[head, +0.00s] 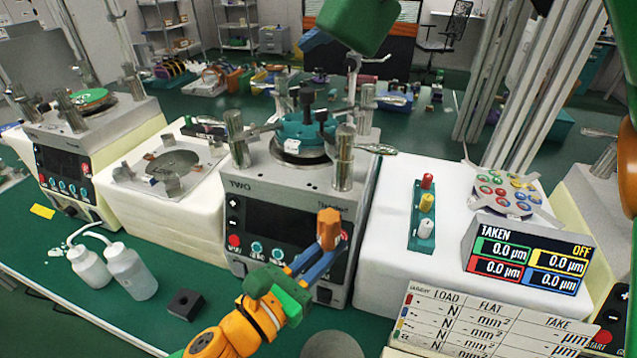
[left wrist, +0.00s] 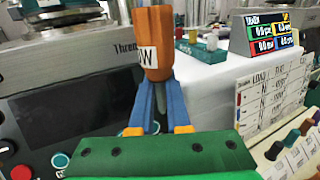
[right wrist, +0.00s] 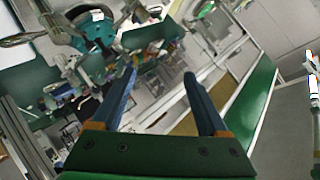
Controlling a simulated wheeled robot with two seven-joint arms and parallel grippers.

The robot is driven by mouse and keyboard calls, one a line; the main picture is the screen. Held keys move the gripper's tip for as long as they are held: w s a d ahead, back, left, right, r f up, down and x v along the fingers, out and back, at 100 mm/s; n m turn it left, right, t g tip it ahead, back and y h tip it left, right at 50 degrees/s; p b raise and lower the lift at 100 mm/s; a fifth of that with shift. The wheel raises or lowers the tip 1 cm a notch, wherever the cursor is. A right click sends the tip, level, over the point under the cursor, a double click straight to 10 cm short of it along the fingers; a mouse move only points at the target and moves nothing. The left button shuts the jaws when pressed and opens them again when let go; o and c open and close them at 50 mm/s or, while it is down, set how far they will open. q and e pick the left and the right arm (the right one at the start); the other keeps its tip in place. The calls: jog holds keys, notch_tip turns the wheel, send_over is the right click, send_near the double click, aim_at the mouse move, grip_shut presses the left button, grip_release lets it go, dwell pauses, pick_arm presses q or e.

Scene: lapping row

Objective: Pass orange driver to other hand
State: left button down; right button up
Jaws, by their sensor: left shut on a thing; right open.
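The orange driver (head: 328,229) is held in my left gripper (head: 320,258), in front of machine TWO. In the left wrist view, the driver (left wrist: 155,42) stands upright with its orange handle above the blue fingers (left wrist: 160,98) and a white label with dark letters on it. Its shank is between the fingers and partly hidden. My right gripper (head: 312,42) is high at the top of the head view, well apart from the driver. In the right wrist view its blue fingers (right wrist: 162,85) are spread with nothing between them.
Machine TWO (head: 285,190) stands close behind the driver, with metal posts on top. Two white bottles (head: 130,270) and a dark block (head: 185,304) are on the green bench at left. A display (head: 525,256) and a table card (head: 490,318) stand at right.

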jog(key=s+f+g+h, duration=0.3)
jog(key=f+g+h, duration=0.15)
jog(key=f, duration=0.65)
jog(key=m+g+h, duration=0.2)
jog(key=h, duration=0.2)
send_near(327, 222)
jog(key=x, duration=1.2)
jog(key=shift+f, duration=0.15)
grip_shut()
pick_arm(q)
jog(key=c, duration=0.8)
grip_release()
